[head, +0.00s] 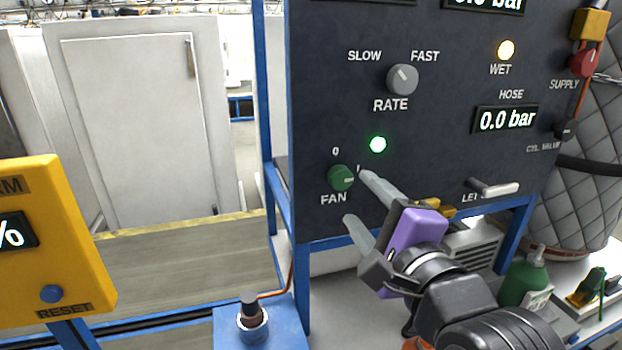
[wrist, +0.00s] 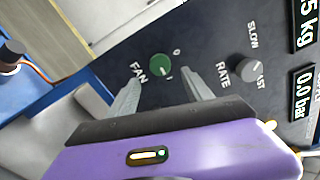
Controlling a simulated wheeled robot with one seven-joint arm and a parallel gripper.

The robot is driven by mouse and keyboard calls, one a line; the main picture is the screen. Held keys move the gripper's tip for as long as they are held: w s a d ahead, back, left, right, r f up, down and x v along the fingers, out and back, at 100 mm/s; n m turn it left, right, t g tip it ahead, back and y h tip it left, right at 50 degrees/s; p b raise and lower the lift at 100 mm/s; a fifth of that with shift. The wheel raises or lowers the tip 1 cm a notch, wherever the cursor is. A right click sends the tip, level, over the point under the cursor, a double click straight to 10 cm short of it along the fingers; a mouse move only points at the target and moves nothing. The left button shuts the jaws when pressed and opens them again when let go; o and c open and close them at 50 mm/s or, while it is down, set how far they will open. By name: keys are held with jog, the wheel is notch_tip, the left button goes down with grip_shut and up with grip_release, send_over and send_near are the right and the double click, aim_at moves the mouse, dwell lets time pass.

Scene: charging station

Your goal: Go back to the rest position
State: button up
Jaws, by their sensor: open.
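My gripper (head: 357,199) is open and empty in front of the dark control panel (head: 325,90), just right of and below the green fan knob (head: 341,178). In the wrist view its two fingers (wrist: 158,92) point toward the panel, with the green fan knob (wrist: 160,66) seen beyond and between them. The knob's white mark points toward the "I" side. A green lamp (head: 378,144) above the knob is lit. I cannot tell the exact gap between fingertips and knob, but no finger grips it.
The panel also has a grey rate knob (head: 403,79), a lit yellow wet lamp (head: 506,49), a 0.0 bar display (head: 506,119) and a pale lever (head: 493,188). A yellow box (head: 60,245) stands at left. A green bottle (head: 524,279) stands at lower right.

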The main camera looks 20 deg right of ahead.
notch_tip(320, 180, up, 4)
jog(key=s+r+n+t, duration=0.1)
jog(key=n+t, duration=0.2)
jog(key=n, duration=0.3)
jog(key=s+f+n+g, duration=0.6)
jog(key=s+f+n, duration=0.9)
jog(key=s+f, duration=1.7)
jog(key=s, duration=0.3)
